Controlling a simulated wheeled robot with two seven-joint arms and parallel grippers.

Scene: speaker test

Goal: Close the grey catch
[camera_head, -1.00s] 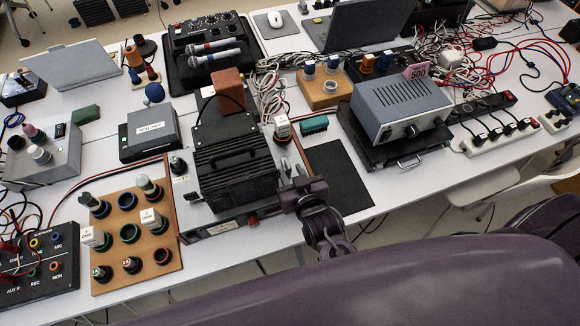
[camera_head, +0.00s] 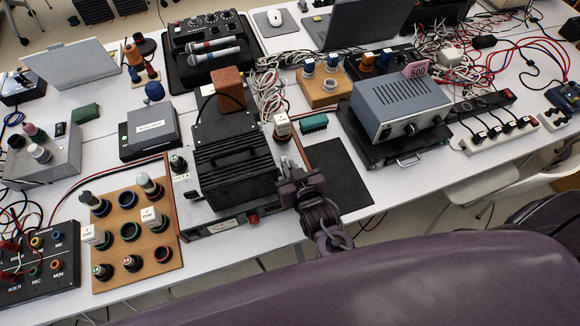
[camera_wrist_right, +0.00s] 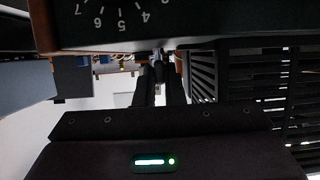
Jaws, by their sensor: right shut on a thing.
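My right gripper (camera_head: 287,175) is at the right side of the black ribbed box (camera_head: 235,170), near its front corner. In the right wrist view the dark fingers (camera_wrist_right: 159,72) are close together on a small grey part (camera_wrist_right: 158,57), which seems to be the grey catch. It lies just under the edge of a dark panel with a numbered dial (camera_wrist_right: 110,14). The fingers hide most of it, and in the head view I cannot make the catch out, so its angle is unclear. My left gripper is not in view.
A wooden board with several round sockets (camera_head: 112,238) lies left of the box. A black mat (camera_head: 342,175) lies right of my gripper. Beyond it stands a blue-grey amplifier (camera_head: 400,105). Loose cables (camera_head: 272,85) run behind the box.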

